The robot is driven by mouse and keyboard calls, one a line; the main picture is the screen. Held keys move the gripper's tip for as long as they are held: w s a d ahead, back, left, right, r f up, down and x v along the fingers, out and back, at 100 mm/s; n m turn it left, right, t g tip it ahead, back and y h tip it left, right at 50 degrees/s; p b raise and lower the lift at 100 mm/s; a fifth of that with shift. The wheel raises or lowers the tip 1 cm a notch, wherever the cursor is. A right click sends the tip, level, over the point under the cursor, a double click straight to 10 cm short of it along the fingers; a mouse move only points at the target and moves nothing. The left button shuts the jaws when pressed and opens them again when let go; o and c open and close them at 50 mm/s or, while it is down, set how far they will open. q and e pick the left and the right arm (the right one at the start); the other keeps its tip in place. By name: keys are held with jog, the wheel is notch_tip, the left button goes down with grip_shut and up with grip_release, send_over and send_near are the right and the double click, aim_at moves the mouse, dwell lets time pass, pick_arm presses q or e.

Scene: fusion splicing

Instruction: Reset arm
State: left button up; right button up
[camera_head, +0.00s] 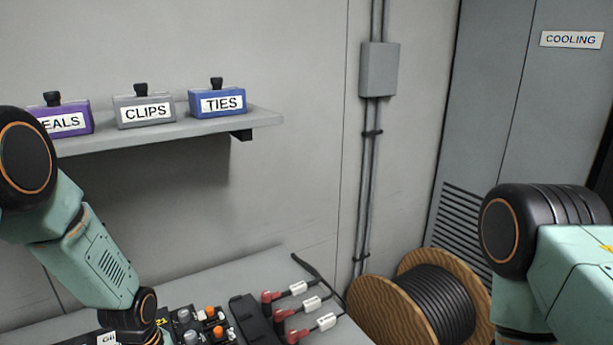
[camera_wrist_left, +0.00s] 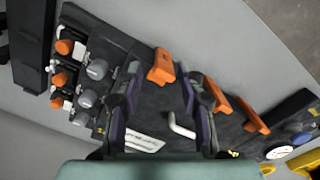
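My left gripper (camera_wrist_left: 158,85) is open in the left wrist view, its two dark fingers spread apart over a black tool tray (camera_wrist_left: 225,135). An orange-topped piece (camera_wrist_left: 161,66) shows between and beyond the fingertips; I cannot tell whether it is touched. A bent pale metal piece (camera_wrist_left: 182,126) lies near the right finger. In the head view my left arm reaches down at the left and its gripper is out of frame. My right arm shows at the right edge; its gripper is out of frame.
Orange handles (camera_wrist_left: 250,115) and grey-capped parts (camera_wrist_left: 97,69) sit around the gripper. A shelf (camera_head: 170,133) holds the CLIPS box (camera_head: 145,110) and TIES box (camera_head: 217,101). White-tagged red connectors (camera_head: 270,297) lie on the bench (camera_head: 225,278). A cable reel (camera_head: 425,300) stands beside it.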

pick_arm(q)
jog(key=s+d+f+m, duration=0.2)
jog(key=s+m, duration=0.2)
jog(key=s, duration=0.5)
jog(key=s+d+f+m, duration=0.15)
jog(key=s+m, duration=0.25)
jog(key=s, duration=0.5)
jog(key=s+d+f+m, duration=0.15)
jog(key=s+m, duration=0.25)
jog(key=s, duration=0.6)
notch_tip(320, 180, down, 23)
jog(key=b, duration=2.3)
jog(key=shift+w+d, duration=0.25)
